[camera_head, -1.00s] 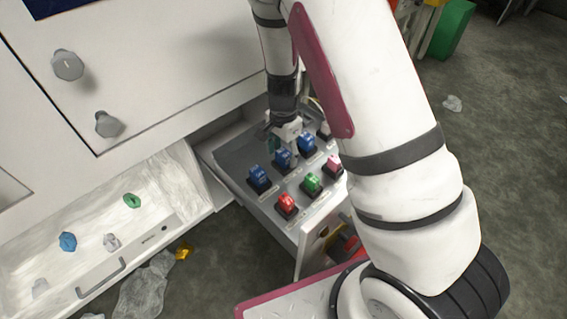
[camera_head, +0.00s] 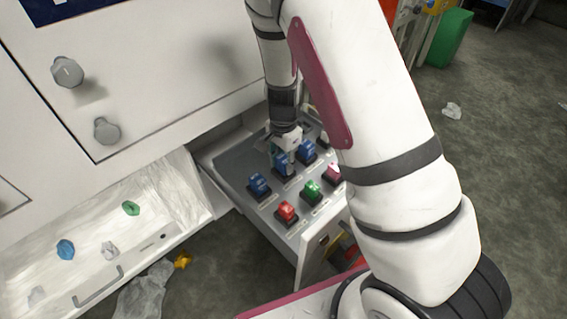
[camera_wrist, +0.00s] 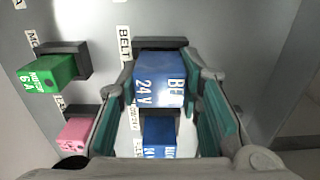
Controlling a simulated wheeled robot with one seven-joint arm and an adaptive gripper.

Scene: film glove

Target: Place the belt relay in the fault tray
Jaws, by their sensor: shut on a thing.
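The belt relay is a blue block marked "24 V" (camera_wrist: 160,80), in a dark socket beside a "BELT" label in the wrist view. In the head view it is the blue relay (camera_head: 281,164) under my gripper (camera_head: 283,150). My gripper (camera_wrist: 166,92) is shut on it, with a teal-lined finger on each side. The relay still appears seated in its socket. A shallow white tray with clear film over it (camera_head: 150,215) is at the lower left; I cannot read its label, so I cannot tell whether it is the fault tray.
The grey relay panel (camera_head: 240,155) also holds other blue relays (camera_head: 259,184), a green one (camera_head: 311,190), a red one (camera_head: 287,211) and a pink one (camera_wrist: 80,132). A cabinet door with grey knobs (camera_head: 67,71) is behind. Crumpled film (camera_head: 142,295) lies on the floor.

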